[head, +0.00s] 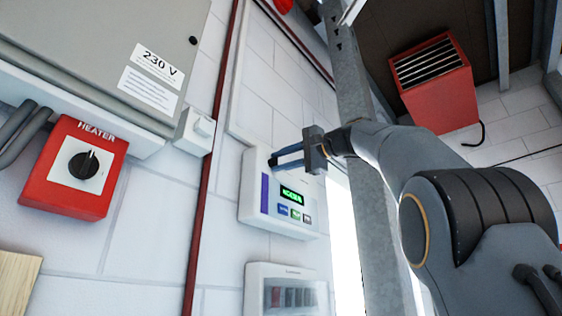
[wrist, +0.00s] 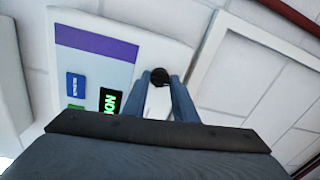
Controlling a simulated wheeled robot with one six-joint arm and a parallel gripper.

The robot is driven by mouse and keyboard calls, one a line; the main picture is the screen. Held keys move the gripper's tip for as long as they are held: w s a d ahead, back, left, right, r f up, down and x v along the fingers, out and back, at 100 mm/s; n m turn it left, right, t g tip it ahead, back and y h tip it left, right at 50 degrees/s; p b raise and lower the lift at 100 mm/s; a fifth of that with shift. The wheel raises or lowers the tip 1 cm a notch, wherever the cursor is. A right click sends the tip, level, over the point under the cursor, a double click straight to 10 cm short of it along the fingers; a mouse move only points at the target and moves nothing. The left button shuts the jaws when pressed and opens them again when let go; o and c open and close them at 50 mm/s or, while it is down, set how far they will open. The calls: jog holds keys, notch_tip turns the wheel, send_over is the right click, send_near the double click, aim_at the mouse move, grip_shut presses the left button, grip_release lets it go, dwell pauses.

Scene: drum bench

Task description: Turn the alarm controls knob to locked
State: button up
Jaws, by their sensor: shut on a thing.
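The alarm controls panel (head: 256,208) is a white wall box with a purple strip, a lit green display (head: 292,194) and several small buttons. In the wrist view the panel (wrist: 125,70) fills the upper left, with part of the display (wrist: 109,102) showing. The dark round knob (wrist: 159,76) sits near the panel's edge, between the blue fingertips. My gripper (wrist: 160,84) is shut on the knob. The knob's pointer and position labels cannot be read.
A red heater box (head: 73,167) with a black knob is on the left, under a grey 230 V cabinet (head: 110,50). A white breaker box (head: 287,290) is below the panel. A grey metal post (head: 362,110) stands close beside my arm. A red vent heater (head: 437,85) hangs at right.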

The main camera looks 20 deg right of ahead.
jog(key=o, duration=1)
jog(key=shift+w+f, duration=0.1)
jog(key=shift+f, duration=0.15)
jog(key=shift+r, duration=0.1)
jog(key=shift+d, duration=0.1)
jog(key=b+v, duration=0.3)
jog(key=v, duration=0.5)
